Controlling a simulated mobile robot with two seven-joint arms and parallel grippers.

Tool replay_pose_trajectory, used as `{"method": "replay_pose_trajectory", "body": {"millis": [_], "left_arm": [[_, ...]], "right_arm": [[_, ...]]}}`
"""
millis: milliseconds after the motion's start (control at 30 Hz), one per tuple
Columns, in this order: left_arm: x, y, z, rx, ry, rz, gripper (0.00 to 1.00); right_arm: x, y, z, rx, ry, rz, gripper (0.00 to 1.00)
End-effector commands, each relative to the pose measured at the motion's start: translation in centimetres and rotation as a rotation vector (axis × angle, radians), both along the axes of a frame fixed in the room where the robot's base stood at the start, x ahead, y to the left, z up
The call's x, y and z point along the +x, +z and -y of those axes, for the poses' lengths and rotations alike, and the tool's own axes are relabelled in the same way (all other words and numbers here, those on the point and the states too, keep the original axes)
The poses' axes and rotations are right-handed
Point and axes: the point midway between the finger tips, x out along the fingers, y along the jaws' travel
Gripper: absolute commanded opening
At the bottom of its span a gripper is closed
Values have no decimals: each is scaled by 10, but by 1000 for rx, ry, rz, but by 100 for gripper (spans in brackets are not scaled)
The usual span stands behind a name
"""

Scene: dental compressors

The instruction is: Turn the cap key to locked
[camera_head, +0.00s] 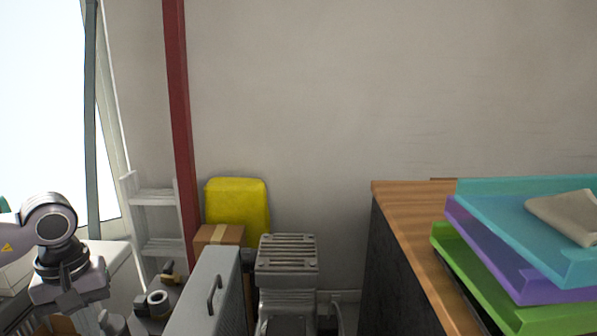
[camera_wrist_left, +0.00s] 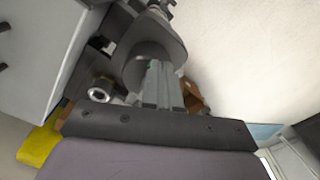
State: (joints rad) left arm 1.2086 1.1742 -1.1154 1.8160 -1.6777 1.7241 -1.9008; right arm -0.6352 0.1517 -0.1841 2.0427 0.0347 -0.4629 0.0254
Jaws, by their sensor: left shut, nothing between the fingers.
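My left gripper (camera_head: 92,322) is at the lower left of the head view, pointing down, with its fingertips near the bottom edge. In the left wrist view its fingers (camera_wrist_left: 162,85) are together with nothing between them. Just beyond them is a dark grey rounded part (camera_wrist_left: 148,62), which they partly cover; I cannot tell whether they touch it. Beside it is a dark fitting with a pale ring (camera_wrist_left: 99,94), which also shows in the head view (camera_head: 157,303). I cannot tell for sure which part is the cap key or how it is turned. My right gripper is not in view.
A grey cabinet with a handle (camera_head: 214,294) stands right of the fittings, beside a grey finned machine (camera_head: 287,254). Behind are a yellow container (camera_head: 238,205), a cardboard box (camera_head: 218,236) and a white ladder (camera_head: 153,197). A wooden-topped counter (camera_head: 401,204) with stacked trays (camera_head: 490,210) is at right.

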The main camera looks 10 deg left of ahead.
Motion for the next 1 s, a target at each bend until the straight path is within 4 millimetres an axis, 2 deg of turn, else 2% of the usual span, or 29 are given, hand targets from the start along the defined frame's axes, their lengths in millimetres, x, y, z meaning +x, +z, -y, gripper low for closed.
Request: {"method": "replay_pose_trajectory", "body": {"millis": [267,700,1000], "left_arm": [[-4,10,1,-3,-3,3,0],[-3,61,2,-3,-4,4,0],[-4,62,2,-4,-4,3,0]], "right_arm": [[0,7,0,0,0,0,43],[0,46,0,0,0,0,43],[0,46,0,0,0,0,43]]}}
